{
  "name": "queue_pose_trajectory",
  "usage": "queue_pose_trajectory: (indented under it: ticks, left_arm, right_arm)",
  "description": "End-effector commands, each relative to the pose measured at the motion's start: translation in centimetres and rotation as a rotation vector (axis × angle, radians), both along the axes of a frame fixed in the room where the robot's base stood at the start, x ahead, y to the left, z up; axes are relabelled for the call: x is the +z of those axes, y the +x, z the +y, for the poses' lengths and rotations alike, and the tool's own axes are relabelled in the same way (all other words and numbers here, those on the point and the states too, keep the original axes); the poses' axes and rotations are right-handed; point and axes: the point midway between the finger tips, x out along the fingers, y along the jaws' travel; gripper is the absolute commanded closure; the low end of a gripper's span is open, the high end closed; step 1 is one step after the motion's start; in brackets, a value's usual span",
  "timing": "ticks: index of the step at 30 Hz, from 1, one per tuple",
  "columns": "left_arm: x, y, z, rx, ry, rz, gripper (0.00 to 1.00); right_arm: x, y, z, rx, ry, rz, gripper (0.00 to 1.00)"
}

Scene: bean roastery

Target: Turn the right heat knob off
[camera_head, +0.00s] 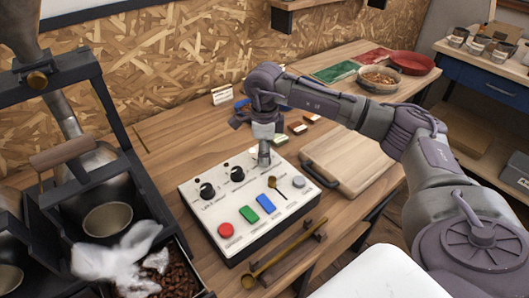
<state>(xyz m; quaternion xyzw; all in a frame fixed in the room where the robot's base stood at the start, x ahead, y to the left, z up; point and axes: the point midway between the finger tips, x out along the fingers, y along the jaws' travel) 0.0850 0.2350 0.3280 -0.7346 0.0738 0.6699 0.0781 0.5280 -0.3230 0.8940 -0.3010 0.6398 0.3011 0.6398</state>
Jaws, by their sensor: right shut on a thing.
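The white control box (250,212) stands on the wooden bench at the centre. Two black knobs show along its back part, a left one (207,190) and a middle one (237,174). My right gripper (264,160) points down at the back right of the box, in line with these knobs. It is shut on the right heat knob, which its fingers hide almost wholly, so I cannot tell where that knob points. My left gripper is not in view.
On the box front are a red button (225,230), a green switch (249,214), a blue switch (265,203), a small lever (273,184) and a grey button (299,181). A wooden board (352,165) lies to the right. The roaster stands at the left.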

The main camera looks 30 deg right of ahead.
Motion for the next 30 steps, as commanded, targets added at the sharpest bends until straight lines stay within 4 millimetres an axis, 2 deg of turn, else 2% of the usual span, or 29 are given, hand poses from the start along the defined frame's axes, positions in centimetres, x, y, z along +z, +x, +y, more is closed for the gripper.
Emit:
queue_pose_trajectory:
  ticks: [2, 3, 7, 16, 19, 23, 30]
  left_arm:
    - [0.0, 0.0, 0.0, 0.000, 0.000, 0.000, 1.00]
    - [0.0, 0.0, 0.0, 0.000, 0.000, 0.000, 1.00]
    - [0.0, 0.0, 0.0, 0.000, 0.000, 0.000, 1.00]
    - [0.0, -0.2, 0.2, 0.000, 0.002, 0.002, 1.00]
    - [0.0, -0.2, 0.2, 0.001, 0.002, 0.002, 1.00]
    - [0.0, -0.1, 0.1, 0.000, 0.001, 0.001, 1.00]
    - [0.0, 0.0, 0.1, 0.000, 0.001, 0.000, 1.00]
  right_arm:
    - [0.0, 0.0, 0.0, 0.001, 0.000, -0.001, 0.99]
    - [0.0, 0.0, 0.0, 0.001, 0.000, -0.001, 0.59]
    - [0.0, 0.0, 0.0, 0.000, 0.000, -0.001, 0.39]
    - [0.1, 0.0, 0.0, 0.000, 0.001, -0.001, 0.39]
    - [0.7, 0.1, 0.0, -0.001, 0.001, -0.002, 0.39]
    - [2.8, 0.1, 0.0, -0.001, 0.001, -0.006, 0.39]
    - [8.0, 0.1, 0.1, 0.000, 0.001, -0.005, 0.39]
